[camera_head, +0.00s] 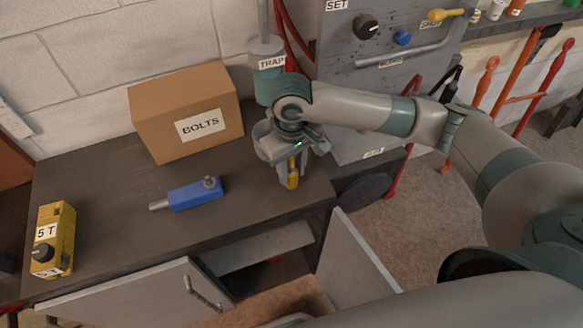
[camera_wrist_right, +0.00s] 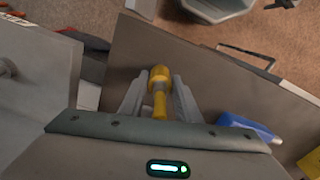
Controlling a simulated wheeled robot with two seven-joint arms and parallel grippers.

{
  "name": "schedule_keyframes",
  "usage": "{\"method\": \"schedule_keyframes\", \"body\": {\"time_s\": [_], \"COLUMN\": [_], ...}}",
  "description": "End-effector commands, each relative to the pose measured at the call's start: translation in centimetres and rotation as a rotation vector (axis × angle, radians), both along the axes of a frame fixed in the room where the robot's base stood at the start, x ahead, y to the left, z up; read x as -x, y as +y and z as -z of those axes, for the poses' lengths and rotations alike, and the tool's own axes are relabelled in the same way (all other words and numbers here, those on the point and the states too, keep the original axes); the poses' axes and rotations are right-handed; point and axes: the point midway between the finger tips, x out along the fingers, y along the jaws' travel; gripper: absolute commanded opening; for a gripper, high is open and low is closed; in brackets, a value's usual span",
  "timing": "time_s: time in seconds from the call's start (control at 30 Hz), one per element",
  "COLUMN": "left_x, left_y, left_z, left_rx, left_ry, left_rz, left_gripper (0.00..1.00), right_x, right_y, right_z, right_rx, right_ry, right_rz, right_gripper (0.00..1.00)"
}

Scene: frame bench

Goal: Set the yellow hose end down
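The yellow hose end (camera_head: 293,180) is upright between the fingers of my right gripper (camera_head: 290,168), over the right part of the dark bench top (camera_head: 240,215). In the right wrist view the hose end (camera_wrist_right: 160,104) lies between the two grey fingers of the right gripper (camera_wrist_right: 160,88), which close in on it from both sides. I cannot tell whether its lower tip touches the bench. The gripper hides its upper part in the head view. My left gripper is not in view.
A cardboard BOLTS box (camera_head: 165,115) stands at the back. A blue tool (camera_head: 195,194) lies left of the gripper, and a yellow 5 T box (camera_head: 52,238) sits at far left. Open cabinet doors (camera_head: 352,262) stand below the front edge. A grey panel (camera_head: 345,75) rises behind right.

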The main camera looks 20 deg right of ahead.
Motion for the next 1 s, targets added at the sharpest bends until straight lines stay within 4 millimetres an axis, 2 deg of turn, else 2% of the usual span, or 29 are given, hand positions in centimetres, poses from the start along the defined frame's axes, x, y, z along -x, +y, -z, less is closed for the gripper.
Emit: {"method": "schedule_keyframes", "body": {"time_s": [0.37, 0.57, 0.77, 1.0], "left_x": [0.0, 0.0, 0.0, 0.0], "left_y": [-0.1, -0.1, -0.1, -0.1], "left_z": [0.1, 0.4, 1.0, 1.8], "left_rx": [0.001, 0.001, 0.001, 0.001], "left_ry": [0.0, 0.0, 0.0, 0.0], "left_rz": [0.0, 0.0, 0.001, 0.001], "left_gripper": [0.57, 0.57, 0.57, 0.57], "right_x": [0.0, -0.2, -0.2, -0.2], "right_y": [0.0, 0.1, 0.1, 0.1], "right_z": [-0.1, -1.0, -3.5, -7.8], "right_rx": [0.0, -0.002, -0.002, -0.002], "right_ry": [-0.001, -0.004, -0.006, -0.007], "right_rz": [0.0, 0.001, 0.0, -0.002], "right_gripper": [0.45, 0.45, 0.45, 0.45]}}
